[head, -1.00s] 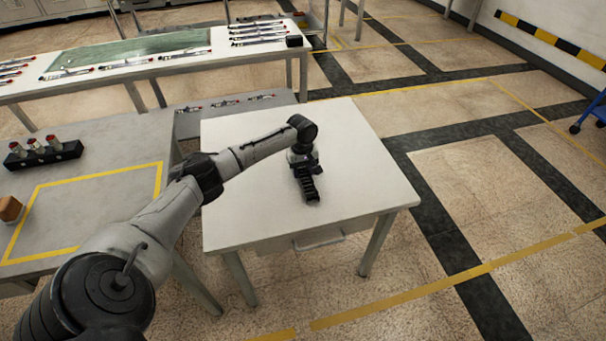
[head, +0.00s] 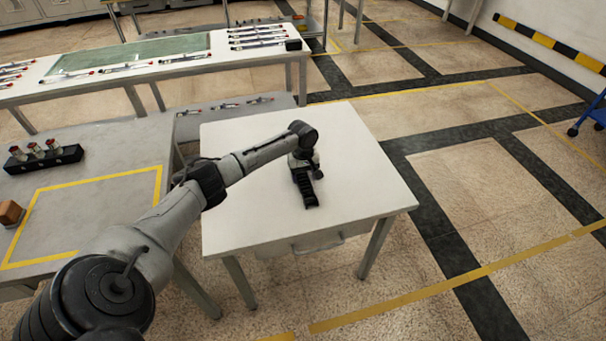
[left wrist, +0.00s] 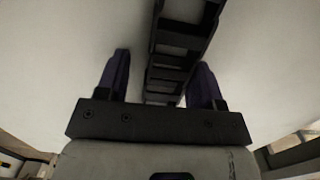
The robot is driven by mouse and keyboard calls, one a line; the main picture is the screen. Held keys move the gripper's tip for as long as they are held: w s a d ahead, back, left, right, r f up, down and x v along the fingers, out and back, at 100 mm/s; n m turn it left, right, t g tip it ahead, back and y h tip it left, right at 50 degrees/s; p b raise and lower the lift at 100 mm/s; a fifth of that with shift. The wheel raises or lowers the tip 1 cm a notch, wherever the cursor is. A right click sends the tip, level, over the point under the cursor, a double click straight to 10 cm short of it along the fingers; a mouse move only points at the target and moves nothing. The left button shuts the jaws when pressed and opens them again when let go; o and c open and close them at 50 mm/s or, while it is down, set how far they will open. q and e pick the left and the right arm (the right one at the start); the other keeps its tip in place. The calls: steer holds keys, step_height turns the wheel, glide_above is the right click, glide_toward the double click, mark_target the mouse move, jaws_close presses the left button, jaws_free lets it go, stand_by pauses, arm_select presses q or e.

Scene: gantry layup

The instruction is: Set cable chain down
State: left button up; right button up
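The black cable chain (head: 306,188) lies on the white table (head: 352,178), its near end pointing toward the table's front edge. My left gripper (head: 304,165) is low over the chain's far end. In the left wrist view the chain (left wrist: 172,72) runs between the two dark purple fingers of my left gripper (left wrist: 160,78). A light gap shows between the left finger and the chain, and the right finger is close beside it. The fingers look open around the chain. The gripper partly hides the chain's far end. My right gripper is not in view.
A grey table (head: 125,143) with a yellow outlined square stands to the left, holding a black block with several capped pieces (head: 44,158) and a brown block (head: 10,213). A long bench (head: 150,68) stands behind. The white table's right side is clear.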

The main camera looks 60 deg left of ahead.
mark_target(301, 174)
arm_select(q)
steer(key=shift+o, duration=1.1)
steer(key=shift+s+f, duration=0.2)
steer(key=shift+f, duration=0.7)
steer(key=shift+r+b, duration=0.2)
steer(key=shift+b, duration=0.2)
step_height(301, 174, up, 14)
steer(key=a+p, duration=0.1)
steer(key=p, duration=0.3)
steer(key=shift+f, duration=0.2)
